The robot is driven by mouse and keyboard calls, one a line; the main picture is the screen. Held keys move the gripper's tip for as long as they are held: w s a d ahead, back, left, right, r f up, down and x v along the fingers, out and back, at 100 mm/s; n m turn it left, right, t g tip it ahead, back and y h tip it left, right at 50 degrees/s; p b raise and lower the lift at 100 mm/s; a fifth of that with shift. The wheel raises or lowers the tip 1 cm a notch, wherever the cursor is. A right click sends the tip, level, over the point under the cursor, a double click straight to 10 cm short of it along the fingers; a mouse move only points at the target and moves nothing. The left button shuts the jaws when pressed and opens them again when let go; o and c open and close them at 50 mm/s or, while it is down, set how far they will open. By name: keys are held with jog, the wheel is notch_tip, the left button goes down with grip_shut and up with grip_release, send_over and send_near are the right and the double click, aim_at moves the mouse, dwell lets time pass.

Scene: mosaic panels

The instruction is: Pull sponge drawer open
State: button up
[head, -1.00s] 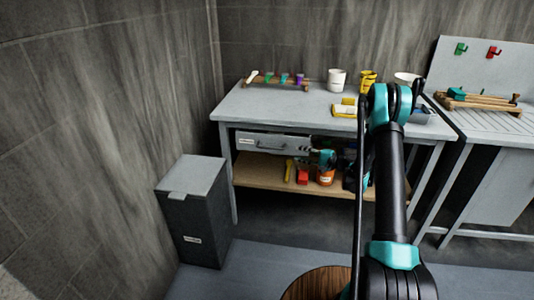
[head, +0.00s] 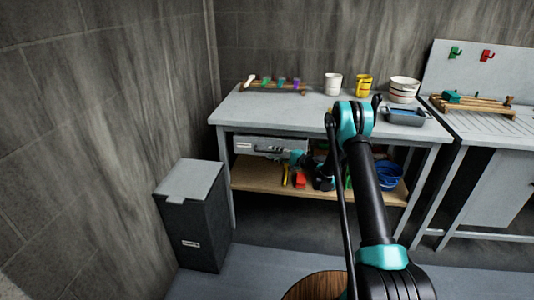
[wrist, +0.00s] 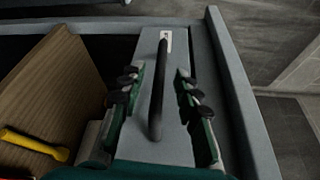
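A grey drawer (head: 258,146) with a small white label and a dark bar handle sits under the left part of the workbench top. The label is too small to read. In the wrist view the drawer front (wrist: 172,135) fills the middle, with its handle (wrist: 157,85) running up the picture. My gripper (wrist: 156,88) is open, with one dark-padded finger on each side of the handle and a visible gap to it. In the head view my gripper (head: 298,158) is at the drawer's right end, partly covering it. I see no sponge.
The workbench top (head: 290,105) carries a tool rack, a white cup (head: 333,84), a yellow mug (head: 364,86), bowls and a grey tray. Its lower shelf (head: 258,178) holds several items, including a blue bowl (head: 389,177). A dark bin (head: 193,220) stands left of the bench.

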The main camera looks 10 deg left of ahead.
aim_at(270, 152)
jog(key=shift+x, duration=2.15)
grip_shut()
